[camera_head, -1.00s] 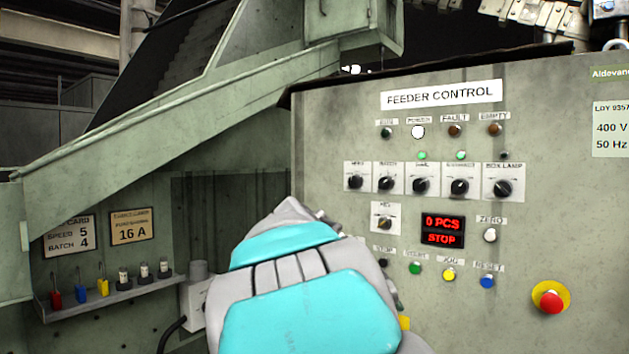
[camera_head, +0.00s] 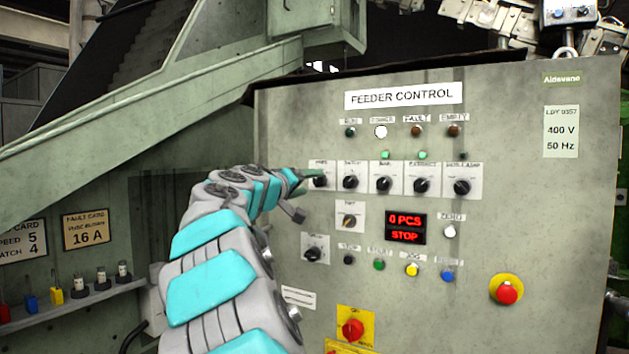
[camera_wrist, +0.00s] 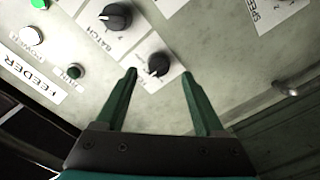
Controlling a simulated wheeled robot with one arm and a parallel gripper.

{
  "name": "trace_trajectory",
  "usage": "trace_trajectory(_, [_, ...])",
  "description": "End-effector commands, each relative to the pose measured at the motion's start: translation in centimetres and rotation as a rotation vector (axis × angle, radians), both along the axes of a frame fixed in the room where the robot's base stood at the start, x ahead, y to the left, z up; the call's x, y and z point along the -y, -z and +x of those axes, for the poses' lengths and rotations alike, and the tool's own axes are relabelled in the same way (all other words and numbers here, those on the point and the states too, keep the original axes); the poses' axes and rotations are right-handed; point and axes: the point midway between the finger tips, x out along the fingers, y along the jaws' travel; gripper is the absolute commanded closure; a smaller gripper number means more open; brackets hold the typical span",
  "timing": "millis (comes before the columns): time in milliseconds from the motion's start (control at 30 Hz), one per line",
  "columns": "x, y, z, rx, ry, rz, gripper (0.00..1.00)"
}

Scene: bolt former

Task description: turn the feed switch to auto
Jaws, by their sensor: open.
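On the grey feeder control panel (camera_head: 280,115) there is a row of black rotary knobs on white plates. Their small labels are mostly unreadable, so I cannot tell by name which is the feed switch. My gripper (camera_head: 306,180) is at the leftmost knob (camera_head: 320,181) of that row. In the wrist view my gripper (camera_wrist: 159,76) is open and empty, its two green fingers either side of the line to that knob (camera_wrist: 158,65). The knob shows just beyond the fingertips; I cannot tell whether they touch it. The batch knob (camera_wrist: 115,17) is beside it.
Below the row are a key switch (camera_head: 348,221), a speed knob (camera_head: 312,254), a red display (camera_head: 405,228) reading 0 PCS STOP and several push buttons. A red emergency stop (camera_head: 507,290) is at the right. A red rotary switch (camera_head: 352,330) on yellow is below.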

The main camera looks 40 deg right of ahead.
Motion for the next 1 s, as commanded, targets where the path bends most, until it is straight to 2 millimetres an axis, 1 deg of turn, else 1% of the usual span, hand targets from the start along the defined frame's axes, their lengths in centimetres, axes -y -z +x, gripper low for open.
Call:
trace_trajectory(33, [0.8,-0.2,0.3,0.001,0.001,0.001,0.29])
trace_trajectory(100, [1.8,-0.3,0.7,0.002,-0.001,0.000,0.29])
trace_trajectory(233, [3.0,-0.2,1.2,0.002,-0.001,0.000,0.29])
trace_trajectory(333, [3.4,-0.1,1.4,0.001,-0.001,0.000,0.29])
trace_trajectory(533, [3.4,-0.1,1.4,0.001,-0.001,-0.001,0.29])
trace_trajectory(567, [3.4,-0.1,1.4,0.001,-0.001,-0.001,0.31])
trace_trajectory(1000, [3.4,-0.1,1.4,0.001,-0.001,-0.001,0.81])
